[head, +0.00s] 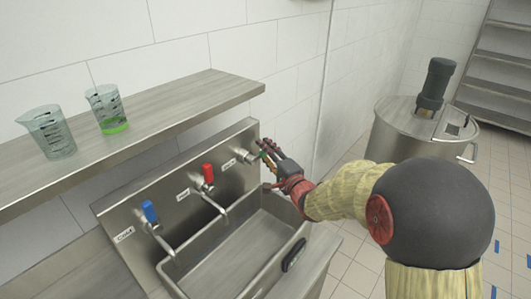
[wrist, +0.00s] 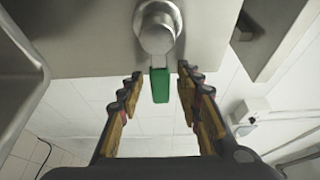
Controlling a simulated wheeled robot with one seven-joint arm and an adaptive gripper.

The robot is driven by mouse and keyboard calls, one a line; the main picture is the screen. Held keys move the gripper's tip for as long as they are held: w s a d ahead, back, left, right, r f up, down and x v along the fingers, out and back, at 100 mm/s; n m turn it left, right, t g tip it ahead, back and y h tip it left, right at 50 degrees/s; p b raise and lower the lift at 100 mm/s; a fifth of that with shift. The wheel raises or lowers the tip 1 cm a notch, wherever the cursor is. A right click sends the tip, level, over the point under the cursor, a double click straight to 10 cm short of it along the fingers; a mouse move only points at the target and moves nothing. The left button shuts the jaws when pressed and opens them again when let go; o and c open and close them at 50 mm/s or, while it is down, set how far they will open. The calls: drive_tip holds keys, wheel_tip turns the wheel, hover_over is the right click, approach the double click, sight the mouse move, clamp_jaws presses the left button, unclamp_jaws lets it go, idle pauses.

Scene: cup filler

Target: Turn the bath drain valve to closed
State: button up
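The drain valve has a round metal body (wrist: 157,28) and a green handle (wrist: 160,84) that points down in the wrist view. In the head view the valve body (head: 243,155) is at the right end of the steel panel, beside a small label too small to read. My gripper (wrist: 161,76) is open, with one finger on each side of the green handle and a visible gap on both sides. In the head view my gripper (head: 268,152) is at the valve, and its fingers mostly hide the green handle.
A red-handled tap (head: 208,173) and a blue-handled tap (head: 150,212) are on the same panel, left of the valve. A steel basin (head: 235,250) lies below. A shelf (head: 165,105) above holds two beakers, one with green liquid (head: 113,125). A steel drum (head: 405,132) stands at right.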

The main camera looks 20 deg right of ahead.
drive_tip(key=shift+c, duration=1)
clamp_jaws()
drive_tip(key=shift+f, duration=0.1)
